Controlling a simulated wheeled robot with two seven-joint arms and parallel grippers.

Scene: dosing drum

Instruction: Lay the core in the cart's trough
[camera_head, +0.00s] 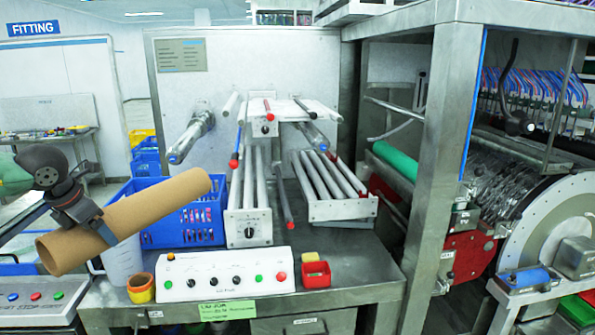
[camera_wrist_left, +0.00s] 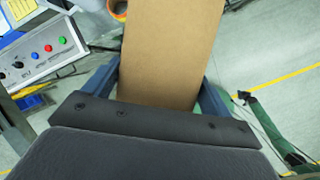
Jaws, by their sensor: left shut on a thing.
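The core is a long brown cardboard tube (camera_head: 135,218), tilted up to the right in the head view, with its open end at the lower left. My left gripper (camera_head: 84,212) is shut around it nearer that open end and holds it above the left part of the bench. In the left wrist view the core (camera_wrist_left: 172,45) runs away between the two fingers of my left gripper (camera_wrist_left: 160,88). I cannot make out the cart or its trough in either view. My right gripper is not in view.
Roller units (camera_head: 255,190) stand behind. A steel frame (camera_head: 440,150) and drum (camera_head: 555,225) fill the right.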

